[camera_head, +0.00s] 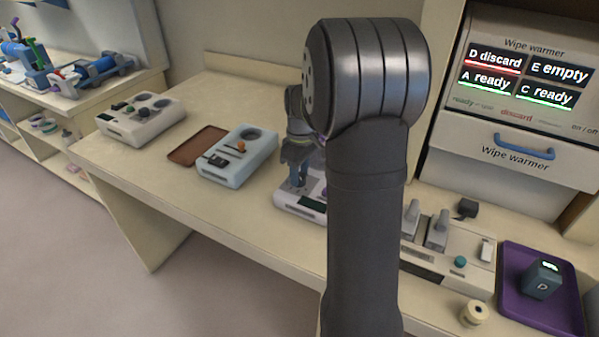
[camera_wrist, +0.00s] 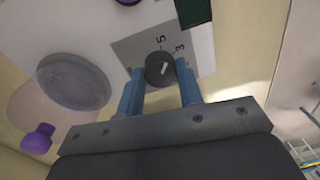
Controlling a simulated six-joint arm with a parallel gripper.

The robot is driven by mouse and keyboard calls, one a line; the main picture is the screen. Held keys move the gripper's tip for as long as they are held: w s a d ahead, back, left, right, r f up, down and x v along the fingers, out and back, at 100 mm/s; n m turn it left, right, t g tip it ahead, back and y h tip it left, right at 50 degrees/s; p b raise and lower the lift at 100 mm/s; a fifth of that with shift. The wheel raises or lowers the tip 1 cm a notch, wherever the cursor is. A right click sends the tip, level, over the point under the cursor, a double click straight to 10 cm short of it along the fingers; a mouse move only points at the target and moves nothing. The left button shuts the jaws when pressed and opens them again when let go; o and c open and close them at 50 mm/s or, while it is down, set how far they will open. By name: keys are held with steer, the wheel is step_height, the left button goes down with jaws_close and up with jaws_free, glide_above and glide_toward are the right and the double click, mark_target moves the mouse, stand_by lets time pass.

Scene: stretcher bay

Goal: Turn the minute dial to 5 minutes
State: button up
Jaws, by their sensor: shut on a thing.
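The minute dial (camera_wrist: 160,70) is a dark round knob with a short white mark, on a grey patch of a white device (camera_wrist: 90,30). The numbers 5 and 3 are printed above it in the wrist view. The mark points up and slightly right; I cannot tell exactly which number it meets. My gripper (camera_wrist: 160,76) is shut on the dial, a blue finger on each side. In the head view my gripper (camera_head: 298,185) reaches down onto the device (camera_head: 288,204), which my arm partly covers, and the dial is hidden.
The device also has a grey round pad (camera_wrist: 73,82), a dark display (camera_wrist: 194,12) and a purple knob (camera_wrist: 38,139). A pale blue device (camera_head: 225,172) and brown tray (camera_head: 197,146) lie to the left. A purple tray (camera_head: 515,310) with block D (camera_head: 541,279) is at right.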

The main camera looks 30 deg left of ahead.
mark_target(301, 174)
steer(key=shift+n, duration=1.1)
steer(key=o, duration=1)
steer(key=shift+r, duration=0.15)
steer(key=r, duration=1.7)
steer(key=shift+w+r, duration=0.1)
steer(key=shift+w, duration=0.3)
steer(key=f, duration=1.7)
steer(key=shift+s+f, duration=0.25)
steer(key=shift+s, duration=0.15)
